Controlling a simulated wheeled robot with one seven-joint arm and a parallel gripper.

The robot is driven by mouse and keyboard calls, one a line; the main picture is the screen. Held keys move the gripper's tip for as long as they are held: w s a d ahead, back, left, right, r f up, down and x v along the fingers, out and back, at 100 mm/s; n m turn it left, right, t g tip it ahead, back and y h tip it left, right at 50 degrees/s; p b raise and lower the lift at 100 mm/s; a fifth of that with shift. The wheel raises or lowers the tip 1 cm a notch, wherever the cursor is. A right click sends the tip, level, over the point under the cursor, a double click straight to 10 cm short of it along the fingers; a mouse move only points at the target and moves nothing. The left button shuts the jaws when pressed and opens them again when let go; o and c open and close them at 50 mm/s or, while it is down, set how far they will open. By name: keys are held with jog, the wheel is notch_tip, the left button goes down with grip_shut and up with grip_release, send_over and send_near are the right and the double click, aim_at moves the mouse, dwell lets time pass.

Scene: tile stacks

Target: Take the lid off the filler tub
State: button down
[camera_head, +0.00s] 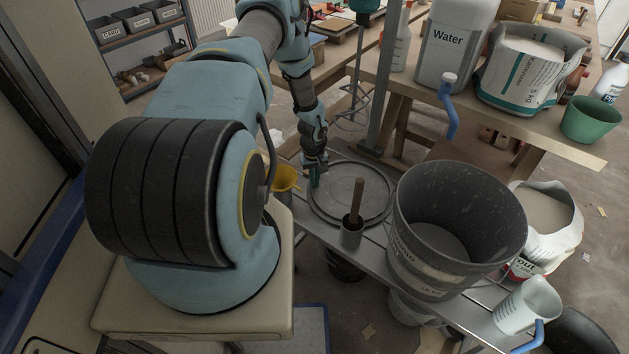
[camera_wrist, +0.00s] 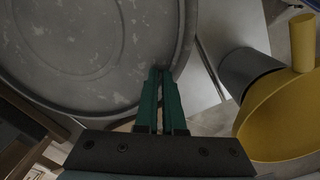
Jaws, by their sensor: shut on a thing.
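The round grey lid (camera_head: 335,193) lies flat behind the small cup on the bench. Its speckled top and raised rim fill the upper left of the wrist view (camera_wrist: 75,50). My gripper (camera_head: 314,182) is at the lid's left edge, pointing down. In the wrist view its two green fingers (camera_wrist: 160,78) are close together, shut on the lid's rim.
A cup with a wooden stick (camera_head: 356,203) stands close in front of the lid. A large grey bucket (camera_head: 405,235) is to its right, a yellow vessel (camera_head: 284,179) to its left. A mixer whisk (camera_head: 354,108) hangs behind. A clear jug (camera_head: 527,303) stands at the bench's right end.

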jog(key=c, duration=0.9)
grip_release()
jog(key=shift+c, duration=0.2)
jog(key=s+a+r+m+b, duration=0.1)
jog(key=a+r, duration=0.1)
jog(key=r, duration=0.9)
jog(key=s+a+r+b, duration=0.1)
jog(key=r, duration=1)
jog(key=s+a+r+m, duration=0.1)
jog(key=s+a+r, duration=0.2)
jog(key=s+r, duration=0.6)
jog(key=s+a+r+m+t, duration=0.1)
jog(key=s+a+r, duration=0.2)
jog(key=s+r, duration=0.6)
jog(key=shift+a+r+m, duration=0.25)
jog(key=shift+r+m, duration=0.15)
jog(key=shift+r, duration=0.25)
